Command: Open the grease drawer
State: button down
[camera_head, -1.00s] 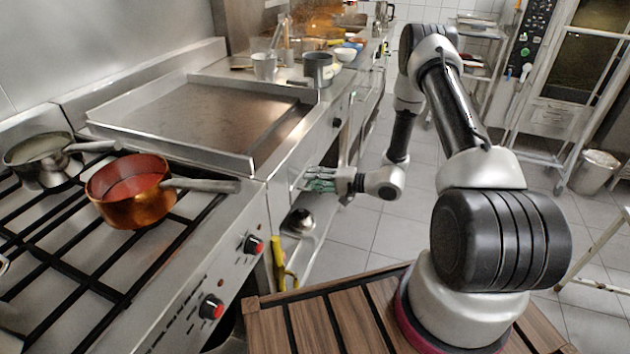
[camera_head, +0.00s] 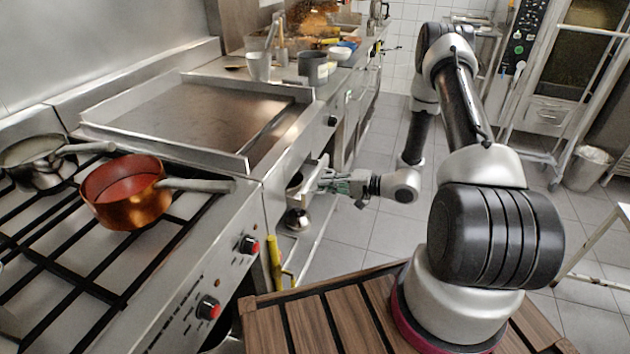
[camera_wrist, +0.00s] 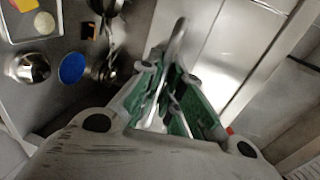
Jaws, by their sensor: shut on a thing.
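The grease drawer (camera_head: 313,175) is a steel drawer under the griddle (camera_head: 205,120). It stands partly out from the front of the unit. My gripper (camera_head: 335,184), with green finger pads, is at the drawer's front, shut on its handle. In the wrist view my gripper (camera_wrist: 165,82) has the thin metal handle (camera_wrist: 178,42) running between its pads. The fingers and gripper body hide part of the handle.
The stove at the left carries a copper pot (camera_head: 125,190) and a steel pan (camera_head: 38,160). A steel bowl (camera_head: 297,220) sits on the shelf below the drawer. A yellow handle (camera_head: 275,262) stands near the stove corner.

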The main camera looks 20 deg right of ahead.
jog(key=f+v, duration=0.3)
jog(key=v, duration=1.1)
jog(key=shift+s+d, duration=0.15)
jog(key=shift+d, duration=0.05)
jog(key=c, duration=1.6)
grip_release()
jog(key=shift+o, duration=0.2)
jog(key=v, duration=1.2)
